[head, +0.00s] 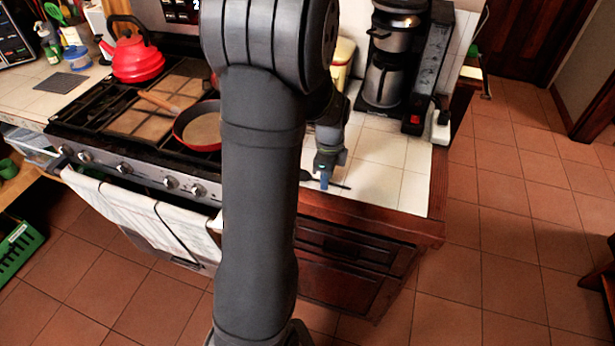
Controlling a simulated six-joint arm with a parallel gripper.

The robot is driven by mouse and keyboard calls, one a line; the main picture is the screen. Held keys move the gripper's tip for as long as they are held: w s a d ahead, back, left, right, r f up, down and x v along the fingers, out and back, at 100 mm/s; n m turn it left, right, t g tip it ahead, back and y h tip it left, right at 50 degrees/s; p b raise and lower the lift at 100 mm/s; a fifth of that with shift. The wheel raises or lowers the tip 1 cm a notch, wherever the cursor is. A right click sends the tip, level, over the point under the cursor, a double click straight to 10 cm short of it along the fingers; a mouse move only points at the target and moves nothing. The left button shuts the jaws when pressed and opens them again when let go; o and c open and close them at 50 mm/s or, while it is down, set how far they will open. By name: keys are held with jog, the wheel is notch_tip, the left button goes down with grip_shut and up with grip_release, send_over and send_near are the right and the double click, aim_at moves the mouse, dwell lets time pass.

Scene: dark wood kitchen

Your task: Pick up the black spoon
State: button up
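The black spoon (340,186) lies on the white tiled counter (394,185) near its front edge, right of the stove. It shows as a thin dark shape, with a wider dark end just right of my arm. My gripper (324,181) points down at the spoon, and its blue fingertip overlaps the middle of the spoon in the picture. I cannot tell whether it touches the spoon or whether the fingers are open or shut. My arm hides the counter to the left of the spoon.
A coffee maker (385,75) stands behind, with a red-lit switch beside it. A red pan (200,130) and a red kettle (135,55) sit on the stove left of my arm. Bare counter lies right of the spoon. Towels (130,215) hang on the oven front.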

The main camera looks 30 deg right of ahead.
grip_shut()
dwell(0.3)
jog(key=shift+r, duration=0.5)
jog(key=r, duration=0.2)
jog(key=s+r, duration=0.1)
jog(key=shift+s+d+r, duration=0.1)
jog(key=shift+d+r, duration=0.15)
jog(key=shift+r, duration=0.15)
jog(key=s+d+r, duration=0.3)
jog(key=s+r, duration=0.3)
jog(key=s, duration=0.3)
jog(key=w+r+n, duration=0.5)
jog(key=w+n, duration=0.3)
jog(key=n, duration=0.1)
jog(key=w+r+n, duration=0.5)
jog(key=w+n, duration=0.3)
jog(key=n, duration=0.2)
jog(key=shift+w+d+r, duration=0.3)
jog(key=shift+w+d, duration=0.05)
